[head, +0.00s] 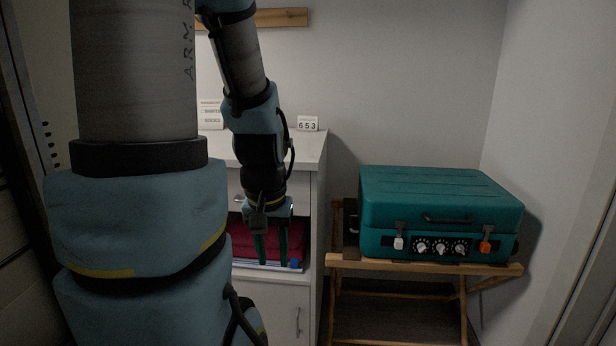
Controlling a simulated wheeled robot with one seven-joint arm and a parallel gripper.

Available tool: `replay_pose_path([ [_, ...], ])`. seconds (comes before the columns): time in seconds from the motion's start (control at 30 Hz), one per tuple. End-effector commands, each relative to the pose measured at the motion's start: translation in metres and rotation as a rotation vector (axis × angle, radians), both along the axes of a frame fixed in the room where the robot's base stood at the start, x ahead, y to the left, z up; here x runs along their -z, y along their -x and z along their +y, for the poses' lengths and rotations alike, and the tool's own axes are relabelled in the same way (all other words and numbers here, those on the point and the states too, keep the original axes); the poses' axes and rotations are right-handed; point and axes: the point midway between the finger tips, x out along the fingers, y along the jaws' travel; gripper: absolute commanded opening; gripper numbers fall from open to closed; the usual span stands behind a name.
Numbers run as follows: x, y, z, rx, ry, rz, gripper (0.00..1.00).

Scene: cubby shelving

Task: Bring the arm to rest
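My gripper (271,246) hangs at the end of my arm, pointing down, in the head view. It is in front of the open cubby of the white cabinet (318,200). Its two teal fingers are apart with a narrow gap, and dark red folded cloth (242,240) shows behind them. I see nothing held between the fingers. My arm comes down from the top of the picture, and its near links cover the left part of the view.
A teal case (440,195) with knobs and latches sits on a wooden folding stand (425,264) at the right. A blue round thing (295,264) is at the cubby's front edge. Small signs (307,124) stand on the cabinet top.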

Motion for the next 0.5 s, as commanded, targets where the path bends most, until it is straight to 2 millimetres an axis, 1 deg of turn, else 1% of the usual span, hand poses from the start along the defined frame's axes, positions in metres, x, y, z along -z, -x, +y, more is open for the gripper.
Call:
replay_pose_path([
  [0.03,-0.024,0.0,0.0,0.0,0.0,0.0,0.39],
  [0.17,-0.064,-0.001,0.0,-0.001,0.0,-0.001,0.39],
  [0.3,-0.109,-0.001,-0.001,-0.001,0.001,-0.001,0.39],
  [0.4,-0.136,-0.001,-0.001,-0.001,0.001,-0.001,0.39],
  [0.5,-0.156,-0.001,-0.001,-0.001,0.001,-0.001,0.39],
])
